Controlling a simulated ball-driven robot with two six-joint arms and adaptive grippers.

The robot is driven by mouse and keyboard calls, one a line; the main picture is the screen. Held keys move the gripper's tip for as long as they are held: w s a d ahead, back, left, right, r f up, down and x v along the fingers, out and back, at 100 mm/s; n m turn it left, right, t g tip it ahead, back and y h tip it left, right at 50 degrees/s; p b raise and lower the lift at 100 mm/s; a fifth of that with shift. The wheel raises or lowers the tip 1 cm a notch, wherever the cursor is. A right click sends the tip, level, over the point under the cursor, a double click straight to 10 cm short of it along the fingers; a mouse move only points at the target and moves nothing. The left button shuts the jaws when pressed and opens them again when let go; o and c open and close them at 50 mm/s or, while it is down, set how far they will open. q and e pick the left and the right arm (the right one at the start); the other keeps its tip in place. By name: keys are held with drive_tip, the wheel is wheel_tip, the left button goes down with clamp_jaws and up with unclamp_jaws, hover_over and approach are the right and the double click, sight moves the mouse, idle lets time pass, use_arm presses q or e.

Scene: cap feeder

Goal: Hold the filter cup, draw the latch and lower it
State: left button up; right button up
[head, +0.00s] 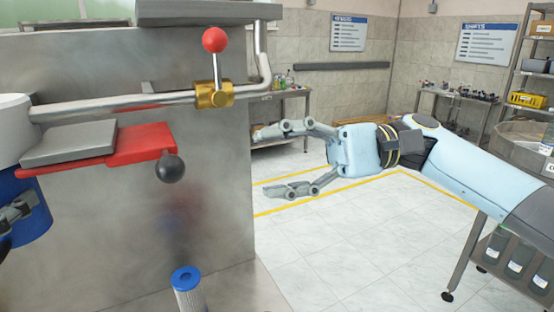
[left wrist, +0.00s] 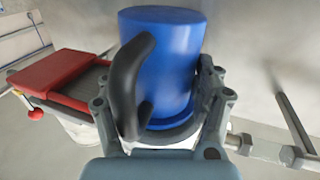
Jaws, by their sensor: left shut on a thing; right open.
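The blue filter cup (head: 32,222) is at the left edge in the head view, under a white head (head: 12,125). It also fills the middle of the left wrist view (left wrist: 165,50), with a black handle (left wrist: 128,85). My left gripper (left wrist: 160,112) is shut on the cup, one finger on each side; only part of it shows in the head view (head: 14,215). The red latch (head: 140,145) with a black knob (head: 170,168) lies beside a grey block, right of the cup. My right gripper (head: 266,162) is open and empty, right of the knob.
A pipe with a brass valve (head: 214,95) and red-balled lever (head: 215,40) runs above the latch. A blue-capped filter cartridge (head: 187,282) stands below. A metal panel (head: 90,220) backs these. Open floor (head: 370,240) lies right.

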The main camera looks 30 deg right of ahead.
sight(1, 235)
use_arm(q)
drive_tip(key=shift+f+b, duration=1.95)
drive_tip(key=shift+f, duration=0.1)
drive_tip(key=shift+s+a+f+b, duration=0.1)
drive_tip(key=shift+s+b, duration=0.1)
drive_tip(key=shift+s, duration=0.6)
drive_tip(key=shift+s+d+f+b, duration=0.1)
drive_tip(key=shift+s+b, duration=0.15)
drive_tip(key=shift+s, duration=0.55)
drive_tip(key=shift+s+a+f+b, duration=0.1)
drive_tip(key=shift+s+b, duration=0.1)
drive_tip(key=shift+s, duration=0.6)
drive_tip(key=s, duration=0.1)
drive_tip(key=s+b, duration=0.1)
drive_tip(key=s, duration=0.1)
drive_tip(key=s+b, duration=0.1)
drive_tip(key=s, duration=0.1)
drive_tip(key=shift+s+a+f, duration=0.1)
drive_tip(key=shift+s+f, duration=0.1)
drive_tip(key=shift+f, duration=0.05)
